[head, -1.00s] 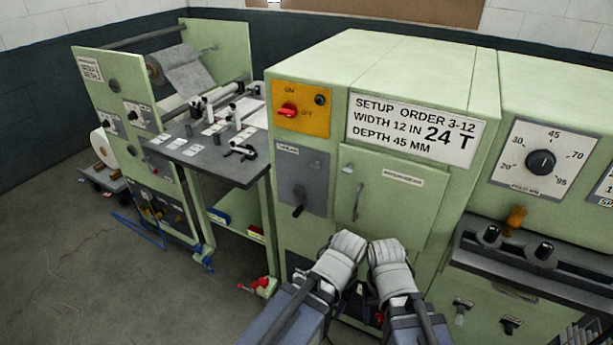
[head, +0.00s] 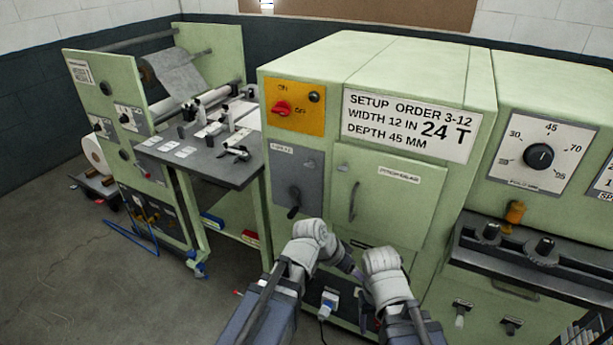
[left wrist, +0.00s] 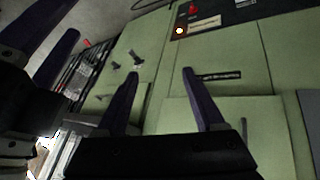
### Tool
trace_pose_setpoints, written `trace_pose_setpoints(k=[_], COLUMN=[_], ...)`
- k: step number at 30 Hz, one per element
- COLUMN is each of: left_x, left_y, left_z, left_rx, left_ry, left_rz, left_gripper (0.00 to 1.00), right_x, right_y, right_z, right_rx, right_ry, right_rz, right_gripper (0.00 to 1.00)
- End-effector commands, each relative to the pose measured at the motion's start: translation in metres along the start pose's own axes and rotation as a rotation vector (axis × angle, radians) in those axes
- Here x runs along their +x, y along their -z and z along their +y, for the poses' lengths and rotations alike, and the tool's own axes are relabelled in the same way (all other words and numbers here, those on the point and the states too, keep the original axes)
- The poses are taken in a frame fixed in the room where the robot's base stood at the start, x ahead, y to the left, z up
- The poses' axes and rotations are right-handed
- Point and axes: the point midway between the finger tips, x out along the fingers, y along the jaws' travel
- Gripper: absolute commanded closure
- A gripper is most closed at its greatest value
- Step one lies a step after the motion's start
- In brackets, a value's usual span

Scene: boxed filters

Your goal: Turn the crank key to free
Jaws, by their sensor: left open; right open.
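A small dark crank key (head: 294,207) sits on the grey panel (head: 291,167) of the green machine, below the yellow switch plate. Its handle hangs downward; the panel's lettering is too small to read. My left gripper shows in the left wrist view (left wrist: 160,75), open with nothing between its fingers. In the head view my left wrist is right of and below the crank key, apart from it. My right gripper (head: 362,312) is lower and farther right, mostly hidden by its wrist. Its open fingers show at the left of the left wrist view (left wrist: 74,18).
A closed door with a handle (head: 353,201) is right of the grey panel. A red switch (head: 282,108) is above it. A grey table (head: 205,160) with small parts juts out at left. Open floor lies at left.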

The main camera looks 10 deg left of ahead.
Motion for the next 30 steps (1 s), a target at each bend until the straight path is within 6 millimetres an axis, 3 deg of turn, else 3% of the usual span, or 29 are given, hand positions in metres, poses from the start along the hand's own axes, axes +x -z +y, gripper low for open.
trace_pose_setpoints(k=[2,7,10,15,18,21,30], left_x=[0.000,-0.045,-0.081,-0.131,-0.148,-0.155,-0.154], left_y=[0.034,0.096,0.112,0.115,0.112,0.110,0.117], left_z=[-0.029,-0.102,-0.151,-0.216,-0.237,-0.246,-0.249], left_rx=[0.042,0.103,0.102,0.069,0.050,0.042,0.043], left_ry=[-0.025,0.064,0.180,0.365,0.431,0.461,0.463], left_rz=[0.207,0.633,0.824,1.010,1.057,1.075,1.077], left_gripper=[0.30,0.30,0.30,0.30,0.30,0.30,0.30], right_x=[0.018,0.039,0.049,0.060,0.062,0.063,0.062], right_y=[0.001,0.002,0.003,0.004,0.004,0.004,0.004], right_z=[-0.002,-0.004,-0.005,-0.006,-0.006,-0.006,-0.006], right_rx=[0.000,0.000,0.000,0.000,0.000,0.000,0.000], right_ry=[0.000,0.000,0.000,0.000,0.000,0.000,0.000], right_rz=[0.000,0.000,0.000,0.000,0.000,0.000,0.000], right_gripper=[0.36,0.36,0.36,0.36,0.36,0.36,0.36])
